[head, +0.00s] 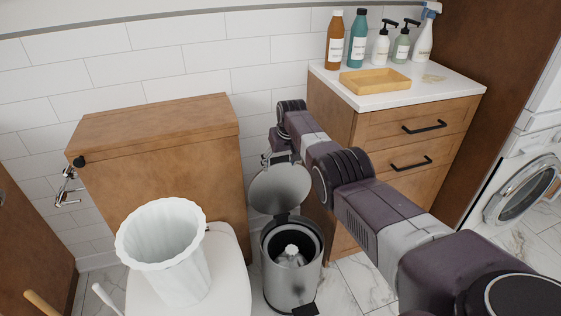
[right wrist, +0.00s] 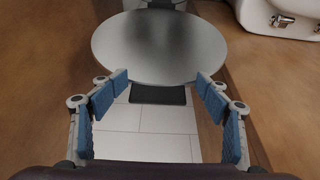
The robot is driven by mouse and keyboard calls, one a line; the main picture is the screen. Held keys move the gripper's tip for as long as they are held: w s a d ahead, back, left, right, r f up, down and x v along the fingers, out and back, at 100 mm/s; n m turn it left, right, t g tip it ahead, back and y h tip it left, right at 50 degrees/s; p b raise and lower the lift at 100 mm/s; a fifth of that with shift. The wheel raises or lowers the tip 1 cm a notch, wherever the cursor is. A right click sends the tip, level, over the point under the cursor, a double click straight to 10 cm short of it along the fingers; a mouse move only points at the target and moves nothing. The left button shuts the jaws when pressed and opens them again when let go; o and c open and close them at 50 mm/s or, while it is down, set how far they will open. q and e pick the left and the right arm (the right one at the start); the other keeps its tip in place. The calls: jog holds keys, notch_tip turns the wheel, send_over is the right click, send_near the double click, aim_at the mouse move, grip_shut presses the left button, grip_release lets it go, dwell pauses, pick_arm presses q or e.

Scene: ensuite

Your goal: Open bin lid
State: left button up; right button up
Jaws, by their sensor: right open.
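The bin (head: 291,284) is a small steel pedal bin on the floor between the toilet and the vanity. Its round lid (head: 281,190) stands raised at the back of the rim, and the bin's mouth is open. A whitish item (head: 290,257) shows inside. My right gripper (head: 277,158) is just above the lid's upper edge, partly hidden by my arm. In the right wrist view, the open blue-padded fingers (right wrist: 161,84) have the lid (right wrist: 160,45) ahead of them, with nothing held between them. My left gripper is not in view.
A white fluted basket (head: 165,250) stands on the toilet lid (head: 228,275) left of the bin. A wooden cabinet (head: 160,150) is behind it. The vanity (head: 400,140), with bottles and a yellow tray (head: 375,81) on top, stands close right of my arm.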

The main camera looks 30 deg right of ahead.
jog(key=shift+w+r, duration=0.1)
jog(key=shift+r, duration=0.1)
jog(key=shift+d+r, duration=0.1)
jog(key=shift+r, duration=0.45)
jog(key=v, duration=1)
jog(key=shift+s+r, duration=0.25)
jog(key=shift+s, duration=0.2)
